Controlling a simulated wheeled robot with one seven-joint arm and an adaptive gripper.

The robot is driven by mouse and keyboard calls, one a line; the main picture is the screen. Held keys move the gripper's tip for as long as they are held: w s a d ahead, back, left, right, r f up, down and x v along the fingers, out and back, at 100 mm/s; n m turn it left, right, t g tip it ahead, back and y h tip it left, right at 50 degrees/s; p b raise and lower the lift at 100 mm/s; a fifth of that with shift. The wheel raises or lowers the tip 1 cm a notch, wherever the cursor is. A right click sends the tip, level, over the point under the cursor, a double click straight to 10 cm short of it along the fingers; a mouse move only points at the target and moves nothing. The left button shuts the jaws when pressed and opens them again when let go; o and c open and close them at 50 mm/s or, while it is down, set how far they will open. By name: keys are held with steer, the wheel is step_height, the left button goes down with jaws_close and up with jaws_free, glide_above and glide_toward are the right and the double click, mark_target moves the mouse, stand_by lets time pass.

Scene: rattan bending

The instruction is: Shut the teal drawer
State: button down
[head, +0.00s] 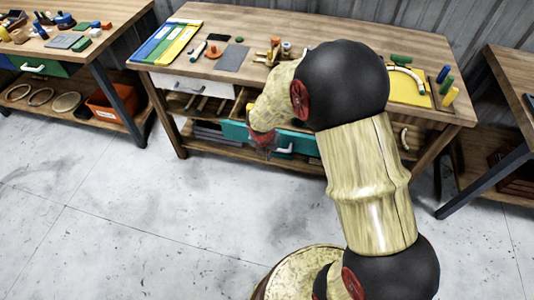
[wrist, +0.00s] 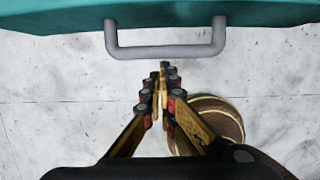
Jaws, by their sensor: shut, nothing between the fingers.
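The teal drawer (head: 233,130) is in the middle workbench in the head view. Its front stands forward of the bench, so it appears pulled out; my arm hides part of it. In the wrist view, the teal front (wrist: 60,17) crosses the top, with a grey bar handle (wrist: 165,51) on it. My gripper (wrist: 160,68) is shut and empty, its fingertips just below the middle of the handle in the picture. I cannot tell whether they touch it. In the head view my gripper (head: 262,146) is in front of the drawer.
A white drawer (head: 195,87) sits under the bench top at left. The bench top (head: 330,22) carries folders, small tools and a yellow mat (head: 408,88). Another bench with a green drawer (head: 40,67) stands at left, and one (head: 515,70) at right. The concrete floor in front is clear.

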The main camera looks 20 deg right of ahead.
steer(key=w+d+p, duration=0.4)
steer(key=w+p, duration=0.1)
steer(key=w, duration=0.1)
steer(key=w+d+p, duration=0.5)
steer(key=w+p, duration=0.1)
steer(key=w+d+p, duration=0.4)
steer(key=w+p, duration=0.2)
steer(key=shift+w+d, duration=0.25)
steer(key=shift+w, duration=0.05)
steer(key=shift+w+d, duration=0.4)
steer(key=shift+w, duration=0.3)
steer(key=shift+r, duration=0.1)
